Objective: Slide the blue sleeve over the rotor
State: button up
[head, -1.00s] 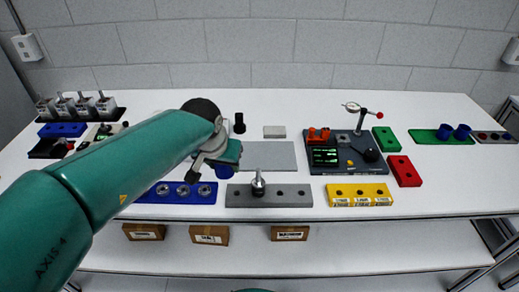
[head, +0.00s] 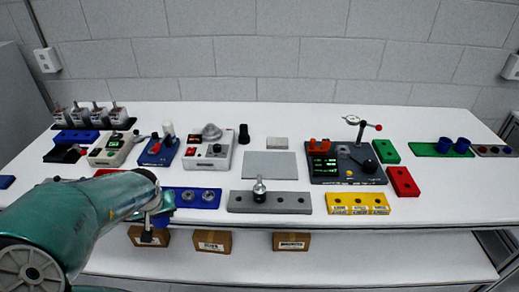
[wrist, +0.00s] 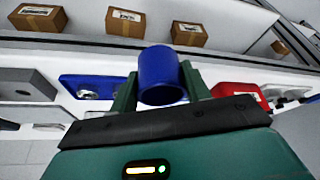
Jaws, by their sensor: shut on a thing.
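My gripper (wrist: 160,84) is shut on a blue sleeve (wrist: 162,72), a short hollow cylinder held between two green fingers in the wrist view. Two more blue sleeves (head: 445,145) (head: 462,145) stand on the green tray (head: 424,150) at the right.
The blue plate (head: 208,203) with silver rings lies between my gripper and the grey block. A yellow block (head: 357,211), a dial gauge stand (head: 353,120) and red and green blocks stand to the right. White devices (head: 208,150) stand behind. A grey mat (head: 269,166) is bare.

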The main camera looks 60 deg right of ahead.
jog(key=w+a+f+n+y, duration=0.1)
jog(key=w+a+f+n, duration=0.3)
jog(key=w+a, duration=0.4)
jog(key=w+a+f+n+t+y, duration=0.1)
jog(key=w+a+f+n, duration=0.2)
jog(key=w+a+f, duration=0.3)
jog(key=w+a, duration=0.2)
jog(key=w, duration=0.1)
jog(key=shift+w+a+f+n+y, duration=0.2)
jog(key=shift+n+y, duration=0.2)
